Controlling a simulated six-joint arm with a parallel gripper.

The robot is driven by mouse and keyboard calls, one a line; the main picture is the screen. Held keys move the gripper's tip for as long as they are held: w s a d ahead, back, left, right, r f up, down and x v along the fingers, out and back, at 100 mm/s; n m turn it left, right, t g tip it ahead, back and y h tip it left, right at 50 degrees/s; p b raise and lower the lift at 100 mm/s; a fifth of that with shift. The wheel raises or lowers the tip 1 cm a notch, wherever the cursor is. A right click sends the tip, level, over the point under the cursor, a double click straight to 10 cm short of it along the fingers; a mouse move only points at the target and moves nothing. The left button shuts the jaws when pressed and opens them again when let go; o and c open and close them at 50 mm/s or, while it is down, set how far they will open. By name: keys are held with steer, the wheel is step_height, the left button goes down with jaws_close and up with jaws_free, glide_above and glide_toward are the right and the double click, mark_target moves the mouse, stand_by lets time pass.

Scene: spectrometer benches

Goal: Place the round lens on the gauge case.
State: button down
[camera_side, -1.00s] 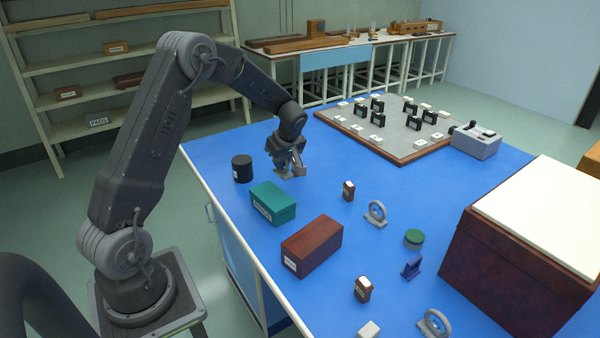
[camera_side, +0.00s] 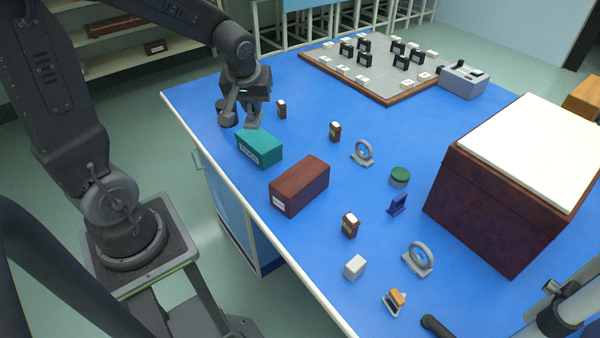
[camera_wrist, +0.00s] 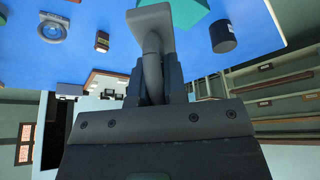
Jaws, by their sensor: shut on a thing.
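My gripper (camera_side: 249,100) is shut on a grey ring-shaped mount on a flat foot, which I take for the round lens (camera_wrist: 151,18). In the wrist view its ring is edge-on between the fingers (camera_wrist: 154,82), with the foot pointing away from the gripper. In the side view the held lens (camera_side: 255,121) is small and partly hidden, above the table behind the teal box. Two labelled boxes could be the gauge case: a teal box (camera_side: 259,148) and a red-brown box (camera_side: 299,186). I cannot read their labels.
A black cylinder (camera_side: 224,117) is beside my gripper. Small dark bottles (camera_side: 282,109), two other grey ring mounts (camera_side: 362,153), (camera_side: 418,259) and a green-topped pot (camera_side: 400,176) stand on the blue table. A large dark-red case (camera_side: 490,212) with a white top fills the right.

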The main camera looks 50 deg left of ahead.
steer(key=shift+s+d+m, duration=0.2)
steer(key=shift+d+m, duration=0.1)
steer(key=shift+d, duration=0.1)
steer(key=w+d+f, duration=0.1)
steer(key=d+f, duration=0.1)
steer(key=d, duration=0.1)
steer(key=w+d+f, duration=0.2)
steer(key=d, duration=0.1)
steer(key=w+d+f, duration=0.2)
steer(key=d, duration=0.2)
steer(key=shift+w+f, duration=0.2)
steer(key=shift+f, duration=0.15)
steer(key=shift+w+d+f, duration=0.1)
steer(key=shift+f, duration=1.95)
steer(key=shift+f, duration=0.1)
steer(key=c, duration=1.2)
jaws_free()
steer(key=shift+o, duration=0.2)
